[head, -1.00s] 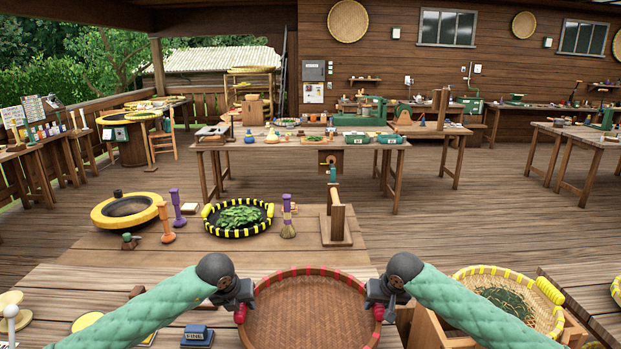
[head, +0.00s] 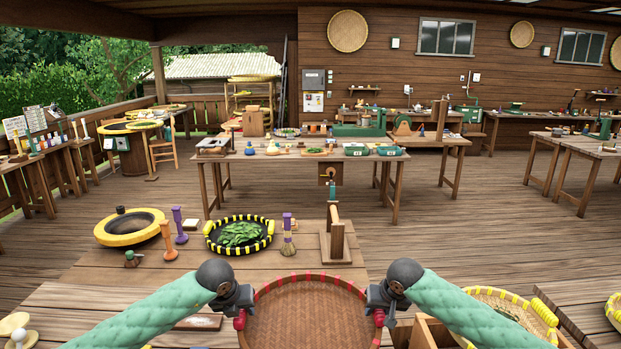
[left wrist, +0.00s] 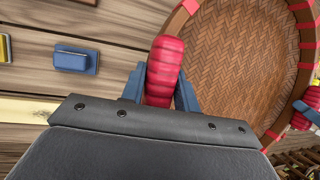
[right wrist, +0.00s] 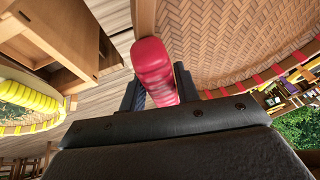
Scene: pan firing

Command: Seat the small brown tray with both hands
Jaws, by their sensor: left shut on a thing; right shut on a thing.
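The small brown tray (head: 308,312) is a round woven tray with red wrapping on its rim and a red handle on each side. It is at the bottom centre of the head view, between my two grippers. My left gripper (head: 240,318) is shut on the tray's left red handle (left wrist: 165,70). My right gripper (head: 379,316) is shut on the right red handle (right wrist: 153,68). The wrist views show the tray's woven face (left wrist: 240,70) beside the jaws. The tray's near edge is cut off in the head view, and what lies under it is hidden.
A black pan with yellow-striped rim (head: 212,243) holds green leaves beyond the tray. A yellow-rimmed bowl (head: 104,238), orange and purple stands and a wooden post stand (head: 337,244) are nearby. A yellow-trimmed basket (head: 541,312) is at right. A blue block (left wrist: 76,60) lies at left.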

